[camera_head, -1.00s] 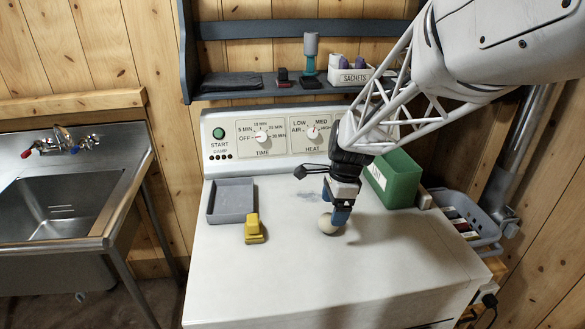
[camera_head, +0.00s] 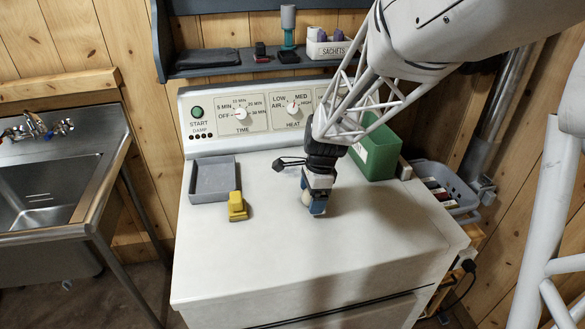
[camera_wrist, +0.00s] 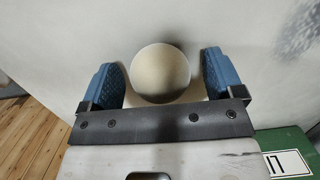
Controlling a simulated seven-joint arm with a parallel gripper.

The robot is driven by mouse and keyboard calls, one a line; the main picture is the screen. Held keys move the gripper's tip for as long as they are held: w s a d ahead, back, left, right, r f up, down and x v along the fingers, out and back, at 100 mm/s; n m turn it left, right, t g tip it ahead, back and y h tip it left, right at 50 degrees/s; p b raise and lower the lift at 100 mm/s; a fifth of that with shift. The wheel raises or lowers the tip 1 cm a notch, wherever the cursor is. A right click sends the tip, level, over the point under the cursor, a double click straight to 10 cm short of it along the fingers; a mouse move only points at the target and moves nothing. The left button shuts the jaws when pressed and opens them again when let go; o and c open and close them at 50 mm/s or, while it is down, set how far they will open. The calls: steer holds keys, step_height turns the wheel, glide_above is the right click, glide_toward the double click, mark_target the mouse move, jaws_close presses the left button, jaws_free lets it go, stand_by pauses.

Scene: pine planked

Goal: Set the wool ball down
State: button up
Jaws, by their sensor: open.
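The wool ball (camera_wrist: 160,72) is pale cream and round. In the wrist view it sits between the two blue fingers of my open gripper (camera_wrist: 165,80), with a gap on each side. In the head view the ball (camera_head: 306,199) is mostly hidden behind the fingers. It appears to rest on the white dryer top (camera_head: 300,255). My gripper (camera_head: 314,205) points down, low over the dryer top right of centre, with its fingers around the ball.
A grey tray (camera_head: 197,190) and a yellow object (camera_head: 237,207) lie to the left. A green box (camera_head: 378,157) stands close behind on the right. The control panel (camera_head: 260,112) runs along the back. The front of the dryer top is clear.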

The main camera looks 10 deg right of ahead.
steer(key=shift+c, duration=0.2)
stand_by(0.4)
steer(key=c, duration=1)
steer(key=shift+r, duration=0.1)
steer(key=shift+r, duration=0.55)
step_height(320, 180, up, 2)
steer(key=shift+r, duration=0.1)
steer(key=s, duration=0.5)
steer(key=s+r, duration=0.1)
steer(key=s, duration=1)
steer(key=shift+a+r, duration=0.15)
steer(key=shift+r, duration=0.05)
